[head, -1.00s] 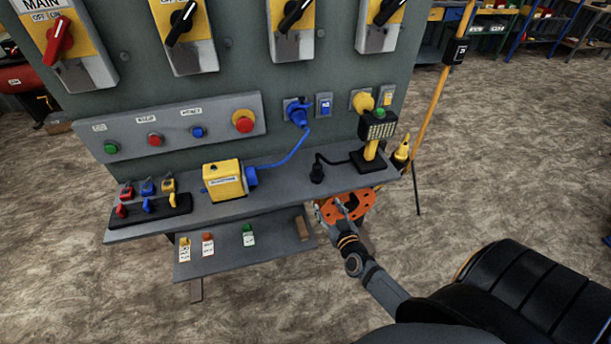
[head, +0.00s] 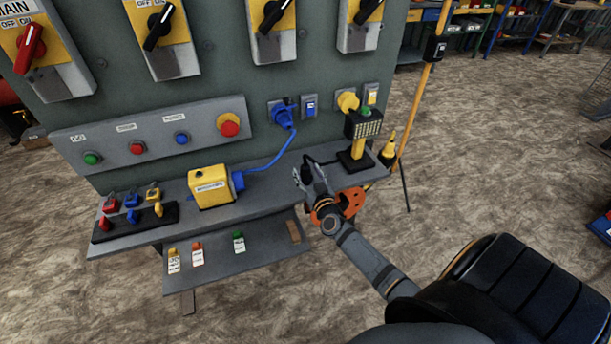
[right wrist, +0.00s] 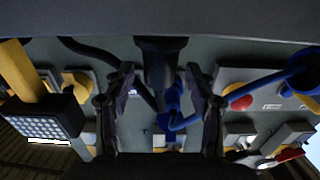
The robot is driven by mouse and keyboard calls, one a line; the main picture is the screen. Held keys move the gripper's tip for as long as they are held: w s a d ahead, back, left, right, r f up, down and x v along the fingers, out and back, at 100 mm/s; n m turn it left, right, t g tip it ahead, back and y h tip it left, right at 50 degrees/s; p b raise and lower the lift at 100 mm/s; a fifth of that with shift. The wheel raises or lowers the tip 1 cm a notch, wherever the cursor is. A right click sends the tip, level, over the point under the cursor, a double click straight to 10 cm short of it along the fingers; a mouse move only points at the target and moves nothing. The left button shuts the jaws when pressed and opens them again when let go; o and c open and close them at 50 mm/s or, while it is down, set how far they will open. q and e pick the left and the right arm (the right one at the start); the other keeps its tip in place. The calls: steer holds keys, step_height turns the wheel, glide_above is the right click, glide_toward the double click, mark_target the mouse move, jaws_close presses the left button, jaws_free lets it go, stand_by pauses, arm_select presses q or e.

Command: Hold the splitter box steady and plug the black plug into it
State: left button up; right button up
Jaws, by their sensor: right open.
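The yellow splitter box (head: 210,188) sits on the grey shelf, with a blue plug (head: 238,181) and cable on its right side. The black plug (head: 307,174) is near the shelf's front edge, partly hidden by my right gripper (head: 312,178). In the right wrist view the black plug (right wrist: 160,62) shows between the two spread fingers of my right gripper (right wrist: 160,95), which do not visibly close on it. A black cable runs from the plug towards the work lamp. My left gripper is not in view.
The work lamp (head: 362,130) stands right of the black plug. A lockout rack (head: 135,217) with red, blue and yellow pieces is at the shelf's left. A lower shelf (head: 238,260) holds several tags. The panel (head: 220,75) rises behind.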

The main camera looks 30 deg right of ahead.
mark_target(305, 165)
steer(key=shift+w+d+f, duration=0.15)
steer(key=shift+w+f, duration=0.05)
steer(key=shift+w, duration=0.85)
steer(key=shift+s+r, duration=0.1)
steer(key=shift+r, duration=0.05)
steer(key=shift+c, duration=0.6)
jaws_close()
step_height(305, 165, up, 10)
steer(key=p, duration=0.9)
